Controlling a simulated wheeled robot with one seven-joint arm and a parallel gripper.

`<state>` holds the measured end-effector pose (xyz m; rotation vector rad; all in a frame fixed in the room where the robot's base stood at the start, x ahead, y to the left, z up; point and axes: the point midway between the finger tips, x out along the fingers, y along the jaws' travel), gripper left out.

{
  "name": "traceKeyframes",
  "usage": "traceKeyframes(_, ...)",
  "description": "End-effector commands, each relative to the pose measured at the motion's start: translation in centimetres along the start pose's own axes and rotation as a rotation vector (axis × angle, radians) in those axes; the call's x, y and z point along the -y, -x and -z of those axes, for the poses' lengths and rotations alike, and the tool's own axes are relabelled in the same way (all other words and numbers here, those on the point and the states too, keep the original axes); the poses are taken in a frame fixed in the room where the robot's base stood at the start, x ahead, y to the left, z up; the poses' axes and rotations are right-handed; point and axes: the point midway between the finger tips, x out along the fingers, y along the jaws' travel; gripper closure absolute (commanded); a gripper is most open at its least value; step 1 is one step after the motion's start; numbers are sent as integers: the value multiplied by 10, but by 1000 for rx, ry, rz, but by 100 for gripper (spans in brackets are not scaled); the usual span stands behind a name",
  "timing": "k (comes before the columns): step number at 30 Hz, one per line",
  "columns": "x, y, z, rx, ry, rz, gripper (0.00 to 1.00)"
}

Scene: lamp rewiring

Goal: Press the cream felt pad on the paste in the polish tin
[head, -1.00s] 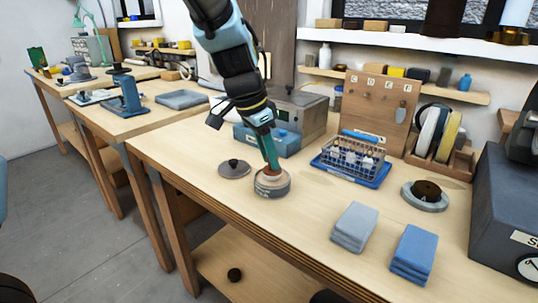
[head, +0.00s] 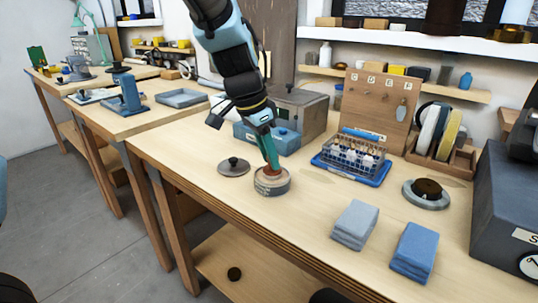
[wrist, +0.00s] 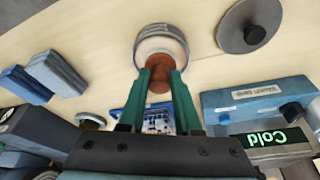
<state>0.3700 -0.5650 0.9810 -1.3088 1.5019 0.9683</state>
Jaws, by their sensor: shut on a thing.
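The round polish tin (head: 272,187) stands upright near the front edge of the bench. Its pale side and rim also show in the wrist view (wrist: 162,32). My gripper (head: 271,165) points down over the tin, with its green fingers shut on the brown grip of the felt pad (wrist: 159,84). The pad's lower end is at the tin's top. I cannot tell how firmly it touches the paste, which is hidden beneath it.
A grey lid with a dark knob (head: 233,167) lies just left of the tin. A blue boxed unit (head: 284,141) stands behind, and a blue wire basket (head: 352,158) is to the right. Folded grey (head: 354,222) and blue (head: 414,250) cloths lie front right.

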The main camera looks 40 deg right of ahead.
Motion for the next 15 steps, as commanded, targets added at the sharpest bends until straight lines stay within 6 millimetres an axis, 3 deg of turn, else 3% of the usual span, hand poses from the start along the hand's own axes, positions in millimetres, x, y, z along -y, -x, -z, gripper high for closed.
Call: traceKeyframes(15,0,39,12,-2,1,1,100)
